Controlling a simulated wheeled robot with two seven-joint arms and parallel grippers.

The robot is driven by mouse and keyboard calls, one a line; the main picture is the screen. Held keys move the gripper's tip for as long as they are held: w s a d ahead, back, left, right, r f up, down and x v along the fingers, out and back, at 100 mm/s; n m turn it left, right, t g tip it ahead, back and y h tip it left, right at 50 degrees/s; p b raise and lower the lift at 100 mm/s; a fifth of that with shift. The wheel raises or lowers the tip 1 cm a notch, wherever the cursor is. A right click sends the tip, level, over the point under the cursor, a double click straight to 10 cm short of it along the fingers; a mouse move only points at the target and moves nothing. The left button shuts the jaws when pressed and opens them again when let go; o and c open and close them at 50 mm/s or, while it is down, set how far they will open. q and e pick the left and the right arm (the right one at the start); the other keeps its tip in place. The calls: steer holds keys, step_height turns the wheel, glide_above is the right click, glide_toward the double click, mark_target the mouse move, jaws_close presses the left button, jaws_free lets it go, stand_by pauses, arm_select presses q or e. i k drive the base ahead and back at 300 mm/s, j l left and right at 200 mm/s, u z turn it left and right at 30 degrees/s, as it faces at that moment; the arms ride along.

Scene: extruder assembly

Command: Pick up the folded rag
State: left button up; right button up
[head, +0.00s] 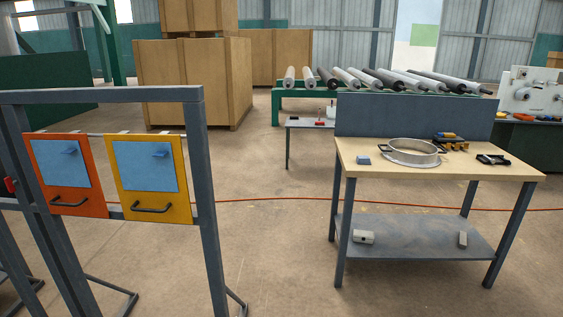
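A small blue item (363,160), which looks like the folded rag, lies on the light wooden top of the workbench (350,148), near its left front edge. It is too small for me to make out its folds. It lies just left of a round metal ring or pan (412,153), with a narrow gap between them. Neither of my grippers shows in the head view.
Small dark tools (493,160) lie on the bench's right side. Its lower shelf (410,240) holds two pale items. A grey frame (100,97) with orange (95,206) and yellow (185,212) panels stands at left. A red cable (280,199) crosses the otherwise open floor.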

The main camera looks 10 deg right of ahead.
mark_target(362, 160)
steer(key=i+l+z, duration=0.15)
steer(key=i+z, duration=0.2)
steer(key=i, duration=0.2)
steer(key=i+z, duration=0.35)
steer(key=i, duration=0.2)
steer(key=i+j+z, duration=0.1)
steer(key=i+z, duration=0.25)
steer(key=i, duration=0.25)
